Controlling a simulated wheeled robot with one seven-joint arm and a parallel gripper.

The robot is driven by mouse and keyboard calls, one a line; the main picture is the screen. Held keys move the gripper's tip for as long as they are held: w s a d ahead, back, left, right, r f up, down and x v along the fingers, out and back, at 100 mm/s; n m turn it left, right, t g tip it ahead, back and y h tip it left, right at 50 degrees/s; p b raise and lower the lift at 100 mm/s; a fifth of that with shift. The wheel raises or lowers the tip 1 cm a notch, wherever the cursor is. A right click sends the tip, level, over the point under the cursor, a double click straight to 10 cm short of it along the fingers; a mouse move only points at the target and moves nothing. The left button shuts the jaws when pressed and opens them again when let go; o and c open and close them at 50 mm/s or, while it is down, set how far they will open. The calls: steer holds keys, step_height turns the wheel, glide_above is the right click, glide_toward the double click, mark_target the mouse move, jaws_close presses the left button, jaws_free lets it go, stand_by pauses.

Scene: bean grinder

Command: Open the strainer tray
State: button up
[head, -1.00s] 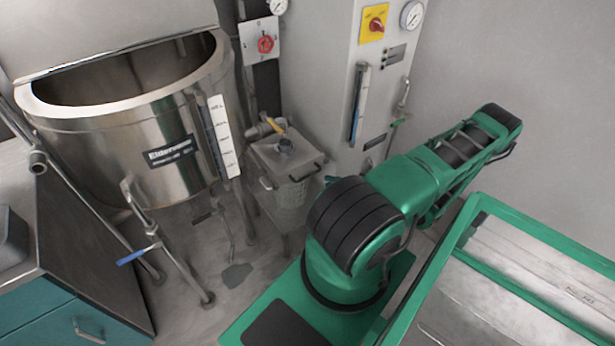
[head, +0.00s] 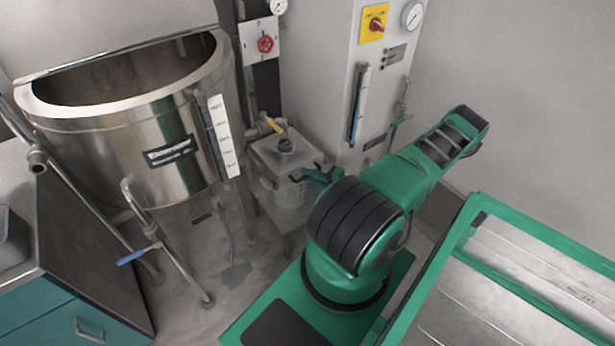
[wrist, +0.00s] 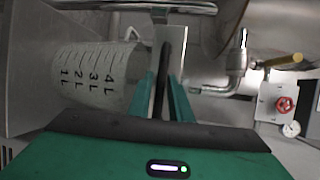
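The steel strainer box (head: 270,160) stands on a low frame beside the kettle, with a lid, a top inlet and dark bar handles on its side. My gripper (head: 317,177) is at its right side, by the dark handle (head: 303,177). In the wrist view, my green fingers (wrist: 163,85) stand on either side of a dark bar (wrist: 161,75), with only a narrow gap between them. I cannot tell whether they press on it. A clear measuring jug (wrist: 90,75) with litre marks shows to the left. The tray's inside is hidden.
The large steel kettle (head: 165,150) stands left of the box. A yellow-handled valve (head: 273,125) sits behind the box. A grey cabinet (head: 345,90) with gauges and a pipe stands behind my arm. A wet patch (head: 236,275) lies on the floor in front.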

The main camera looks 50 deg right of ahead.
jaws_close()
steer(key=shift+s, duration=0.1)
